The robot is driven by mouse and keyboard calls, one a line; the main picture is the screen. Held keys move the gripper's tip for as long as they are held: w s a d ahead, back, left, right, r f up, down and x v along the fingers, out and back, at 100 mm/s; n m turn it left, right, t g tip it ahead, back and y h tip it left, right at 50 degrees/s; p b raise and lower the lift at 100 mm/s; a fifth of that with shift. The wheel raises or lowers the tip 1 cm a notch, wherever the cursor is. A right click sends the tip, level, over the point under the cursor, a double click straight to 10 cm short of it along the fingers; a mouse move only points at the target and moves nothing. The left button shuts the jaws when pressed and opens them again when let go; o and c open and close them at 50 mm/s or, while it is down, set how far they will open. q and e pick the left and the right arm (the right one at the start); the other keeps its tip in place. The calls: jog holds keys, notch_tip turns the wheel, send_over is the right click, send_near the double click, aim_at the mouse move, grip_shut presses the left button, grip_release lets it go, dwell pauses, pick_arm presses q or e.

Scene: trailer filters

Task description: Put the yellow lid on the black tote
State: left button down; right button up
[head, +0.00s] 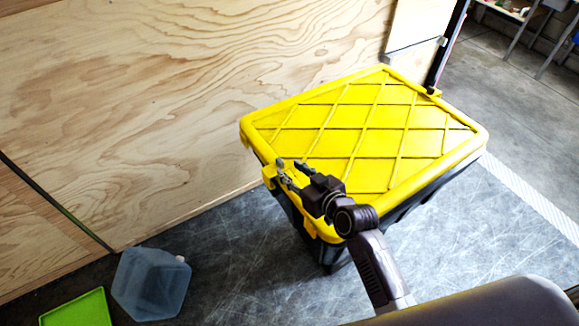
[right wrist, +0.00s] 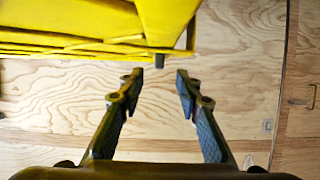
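The yellow lid (head: 375,125), with a raised diamond pattern, lies on top of the black tote (head: 326,252) and covers its opening. Its edges look lined up with the tote's rim, but I cannot tell whether it is fully seated. My right gripper (head: 291,172) is at the lid's left edge, by a yellow corner latch. In the right wrist view the fingers (right wrist: 170,85) are apart with nothing between them, and the lid (right wrist: 80,22) is just beyond the tips at the top. My left gripper is not in view.
A plywood wall (head: 180,110) stands close behind the tote. A translucent blue container (head: 150,285) and a green tray (head: 77,308) are on the floor at lower left. Grey floor (head: 225,235) between them and the tote is clear.

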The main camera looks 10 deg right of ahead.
aim_at(282, 163)
jog(key=shift+s+d, duration=0.15)
jog(key=shift+x, duration=3.95)
grip_shut()
